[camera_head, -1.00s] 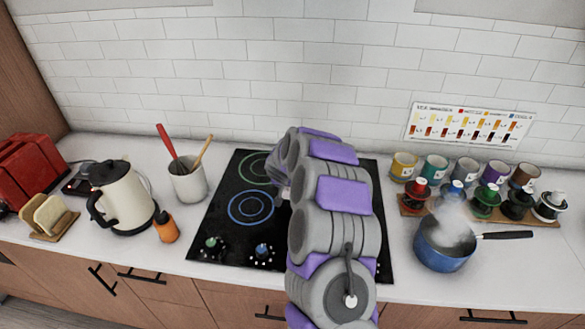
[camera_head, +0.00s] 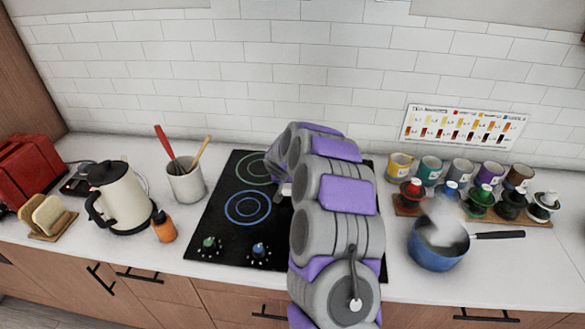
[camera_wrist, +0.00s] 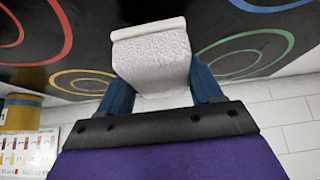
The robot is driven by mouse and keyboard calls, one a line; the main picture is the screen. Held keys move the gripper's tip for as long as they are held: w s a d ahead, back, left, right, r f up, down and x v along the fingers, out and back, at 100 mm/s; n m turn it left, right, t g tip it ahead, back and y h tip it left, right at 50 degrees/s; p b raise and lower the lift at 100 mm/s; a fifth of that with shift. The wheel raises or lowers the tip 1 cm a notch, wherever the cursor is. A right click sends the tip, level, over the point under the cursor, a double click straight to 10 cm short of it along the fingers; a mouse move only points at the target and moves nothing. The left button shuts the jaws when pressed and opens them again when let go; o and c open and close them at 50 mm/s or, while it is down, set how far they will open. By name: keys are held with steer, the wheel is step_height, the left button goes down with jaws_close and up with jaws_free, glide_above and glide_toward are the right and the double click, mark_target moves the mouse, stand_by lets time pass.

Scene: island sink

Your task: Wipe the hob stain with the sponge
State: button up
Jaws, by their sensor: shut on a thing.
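My gripper (camera_wrist: 157,70) is shut on a pale, rough-textured sponge (camera_wrist: 153,52), held between two blue fingers in the wrist view. The sponge is at the surface of the black glass hob (camera_head: 222,232), between coloured ring markings; I cannot tell if it touches. The hob also fills the top of the wrist view (camera_wrist: 95,35). In the head view my arm hides the sponge, most of the gripper and the hob's right part. I can make out no stain on the hob parts that show.
At left are a utensil crock (camera_head: 185,184), an orange bottle (camera_head: 163,228) and a kettle (camera_head: 122,200). A tiled wall (camera_head: 290,80) closes the back.

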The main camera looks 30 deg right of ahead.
steer(key=shift+s+a+r, duration=0.1)
steer(key=shift+a+r, duration=0.05)
steer(key=shift+r, duration=0.85)
steer(key=shift+d+r+p, duration=0.7)
steer(key=shift+d+r, duration=0.5)
steer(key=shift+r, duration=0.05)
steer(key=shift+a+r, duration=0.2)
steer(key=shift+a, duration=0.8)
